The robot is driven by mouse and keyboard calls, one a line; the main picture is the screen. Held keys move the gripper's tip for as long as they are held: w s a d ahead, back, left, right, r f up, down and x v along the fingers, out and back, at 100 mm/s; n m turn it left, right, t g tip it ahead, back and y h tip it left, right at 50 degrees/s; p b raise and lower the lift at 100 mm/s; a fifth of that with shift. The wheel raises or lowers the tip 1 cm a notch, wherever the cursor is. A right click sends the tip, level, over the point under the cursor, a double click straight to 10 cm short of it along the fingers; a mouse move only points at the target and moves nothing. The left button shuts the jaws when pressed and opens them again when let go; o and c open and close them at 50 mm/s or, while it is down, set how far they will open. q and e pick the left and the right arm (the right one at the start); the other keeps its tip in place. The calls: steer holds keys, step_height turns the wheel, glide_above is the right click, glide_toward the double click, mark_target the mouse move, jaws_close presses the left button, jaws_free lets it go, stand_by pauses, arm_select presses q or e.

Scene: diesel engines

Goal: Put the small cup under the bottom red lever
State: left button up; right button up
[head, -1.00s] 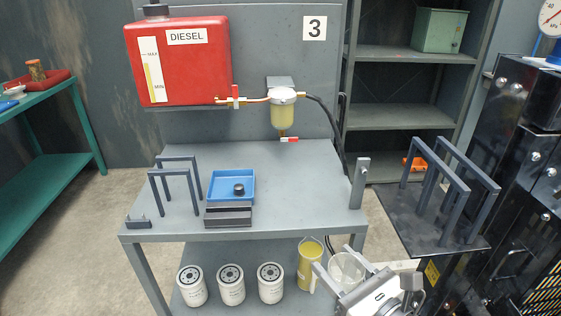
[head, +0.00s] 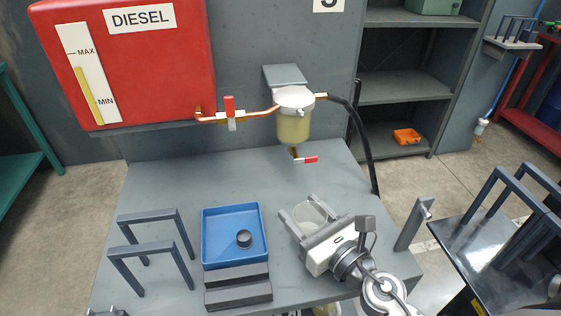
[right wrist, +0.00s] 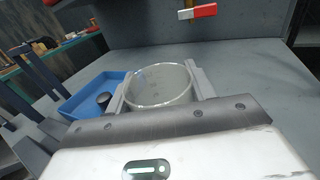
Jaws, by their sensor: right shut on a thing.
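The small cup (head: 312,216) is clear, round and open at the top. My right gripper (head: 302,207) is shut on it, one finger on each side, over the right part of the grey table. The cup looks upright, and its rim and faint markings show in the right wrist view (right wrist: 160,88). The bottom red lever (head: 309,160) is on the valve under the yellowish filter bowl (head: 293,128). The lever is up and behind the cup, and it also shows at the top of the right wrist view (right wrist: 204,11). The cup is in front of it, not below it.
A blue tray (head: 207,226) with a small black cap stands left of the cup, beside grey frames (head: 150,250). The upper red lever (head: 229,104) is on the copper pipe. A black hose (head: 358,130) runs down at right. The tabletop below the valve is clear.

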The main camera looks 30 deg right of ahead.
steer(key=w+d, duration=0.1)
steer(key=w, duration=0.2)
steer(key=w+d+p, duration=0.1)
steer(key=w, duration=0.3)
steer(key=w+d, duration=0.1)
steer(key=w, duration=0.3)
steer(key=shift+w+r+p, duration=0.1)
steer(key=shift+w+p, duration=0.15)
steer(key=shift+p, duration=0.1)
steer(key=shift+w+d, duration=0.2)
steer(key=shift+w, duration=0.35)
steer(key=w, duration=0.2)
steer(key=shift+w+d, duration=0.3)
steer(key=shift+d, duration=0.05)
steer(key=shift+w+f+b, duration=0.3)
steer(key=shift+f+b, duration=0.2)
steer(key=shift+f, duration=0.4)
steer(key=shift+s+r, duration=0.1)
steer(key=shift+r, duration=0.05)
steer(key=shift+f+b, duration=0.3)
steer(key=shift+b, duration=0.1)
arm_select(q)
steer(key=shift+s+a+f, duration=0.1)
steer(key=shift+s+f, duration=0.15)
steer(key=shift+s, duration=0.4)
arm_select(e)
steer(key=o, duration=1)
steer(key=shift+r, duration=0.1)
